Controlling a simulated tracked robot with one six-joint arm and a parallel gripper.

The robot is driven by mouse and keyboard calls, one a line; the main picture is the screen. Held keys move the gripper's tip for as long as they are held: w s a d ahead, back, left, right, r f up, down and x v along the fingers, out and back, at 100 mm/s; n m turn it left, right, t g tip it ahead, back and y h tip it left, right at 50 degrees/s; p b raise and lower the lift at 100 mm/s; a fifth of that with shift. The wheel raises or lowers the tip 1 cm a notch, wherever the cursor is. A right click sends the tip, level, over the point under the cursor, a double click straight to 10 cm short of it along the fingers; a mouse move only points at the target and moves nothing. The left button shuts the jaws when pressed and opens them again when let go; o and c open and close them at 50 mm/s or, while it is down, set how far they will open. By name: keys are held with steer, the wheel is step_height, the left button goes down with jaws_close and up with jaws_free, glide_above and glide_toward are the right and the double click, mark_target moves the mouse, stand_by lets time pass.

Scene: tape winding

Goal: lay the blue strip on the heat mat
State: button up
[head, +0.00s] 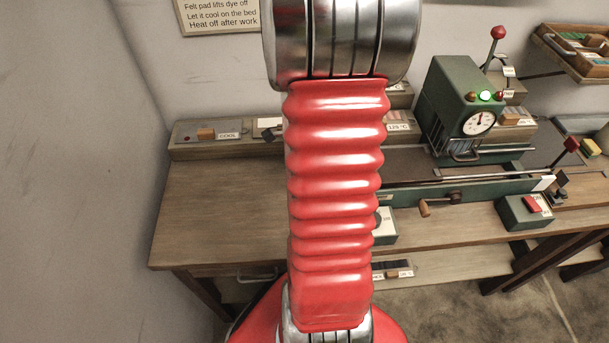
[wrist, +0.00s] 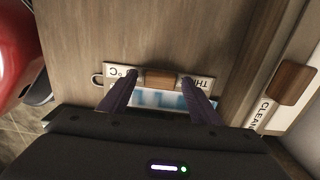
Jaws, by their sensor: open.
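My gripper (wrist: 160,76) is open in the wrist view, its two dark fingers apart over a wooden surface. A pale blue, patchy strip-like area (wrist: 160,98) shows between the fingers; I cannot tell whether it is the blue strip. It lies along a white label plate with upside-down lettering including "°C" and "TH". A small brown block (wrist: 159,79) sits on that plate, between the fingertips. In the head view my red arm hides the middle of the bench and my gripper is out of sight. I cannot pick out the heat mat for certain.
In the wrist view a "CLEAN" label (wrist: 262,114) and a brown block (wrist: 292,84) are at right. In the head view a green machine with a dial (head: 478,123) stands on the bench, a wooden tray (head: 548,45) beyond it. The bench's left part (head: 215,205) is clear.

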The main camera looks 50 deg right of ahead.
steer(key=shift+r, duration=0.1)
step_height(320, 180, up, 12)
stand_by(0.8)
stand_by(0.7)
steer(key=w+a+r+n+t+h, duration=0.1)
steer(key=w+a+r+n, duration=0.1)
steer(key=a+r+n, duration=0.35)
steer(key=w+a+r+n+t, duration=0.1)
steer(key=w+a+r+n, duration=0.15)
steer(key=a+n, duration=0.55)
steer(key=s+a+r+n+t, duration=0.1)
steer(key=a+n, duration=0.6)
steer(key=a, duration=0.1)
steer(key=s+a+r+n+t+y, duration=0.1)
steer(key=s+a+r+n+t, duration=0.1)
steer(key=a+n, duration=0.5)
steer(key=shift+a+r+t, duration=0.15)
steer(key=shift+a+t, duration=0.15)
steer(key=shift+a, duration=0.55)
